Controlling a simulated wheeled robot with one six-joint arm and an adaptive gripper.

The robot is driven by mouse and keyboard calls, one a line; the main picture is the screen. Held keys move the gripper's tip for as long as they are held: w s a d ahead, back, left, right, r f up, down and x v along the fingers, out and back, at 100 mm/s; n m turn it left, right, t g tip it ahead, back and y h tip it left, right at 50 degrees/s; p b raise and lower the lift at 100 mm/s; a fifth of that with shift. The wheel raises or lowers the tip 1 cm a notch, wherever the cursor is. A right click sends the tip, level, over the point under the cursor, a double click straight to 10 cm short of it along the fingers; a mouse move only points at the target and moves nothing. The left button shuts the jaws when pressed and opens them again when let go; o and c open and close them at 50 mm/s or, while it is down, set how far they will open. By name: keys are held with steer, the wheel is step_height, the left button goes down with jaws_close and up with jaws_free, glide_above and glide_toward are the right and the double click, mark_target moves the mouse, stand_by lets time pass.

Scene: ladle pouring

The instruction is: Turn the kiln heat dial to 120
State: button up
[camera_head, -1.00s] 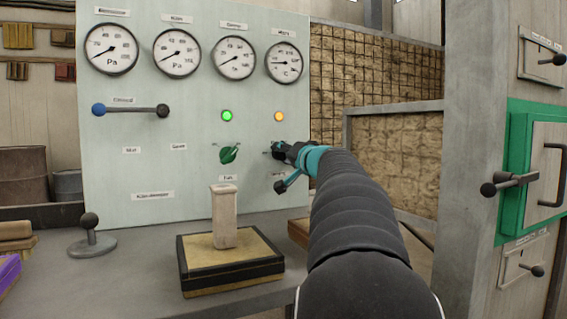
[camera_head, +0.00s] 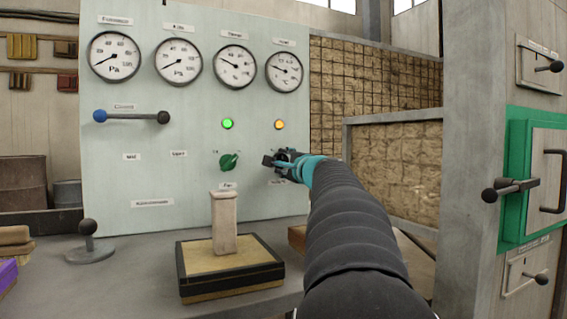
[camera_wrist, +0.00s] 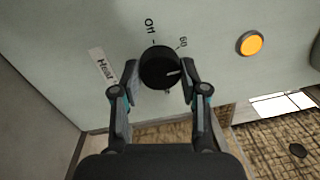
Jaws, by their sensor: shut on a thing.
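The heat dial (camera_wrist: 155,62) is a round black knob on the pale panel, seen in the wrist view. Its white pointer mark faces right, slightly down, past the "60" mark. "Off" is printed beside it and a partly hidden "Heat" label lies to the left. My gripper (camera_wrist: 160,72) has one finger on each side of the knob and is shut on it. A mark below the knob is mostly hidden and cannot be read. In the head view my gripper (camera_head: 272,161) is at the panel's right side and hides the dial.
An orange lamp (camera_head: 279,124) is above the gripper, with a green lamp (camera_head: 228,124) and a green knob (camera_head: 229,161) to its left. Gauges (camera_head: 284,72) line the panel top. A post (camera_head: 222,222) on a block stands in front. A concrete pillar (camera_head: 477,150) is at right.

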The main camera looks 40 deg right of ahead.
steer(key=m+p, duration=0.1)
steer(key=m, duration=0.5)
steer(key=shift+h+p, duration=0.3)
steer(key=shift+m+g, duration=0.3)
steer(key=o, duration=1.1)
steer(key=shift+o, duration=0.2)
steer(key=v, duration=1.2)
steer(key=shift+f, duration=0.15)
steer(key=shift+w+a, duration=0.1)
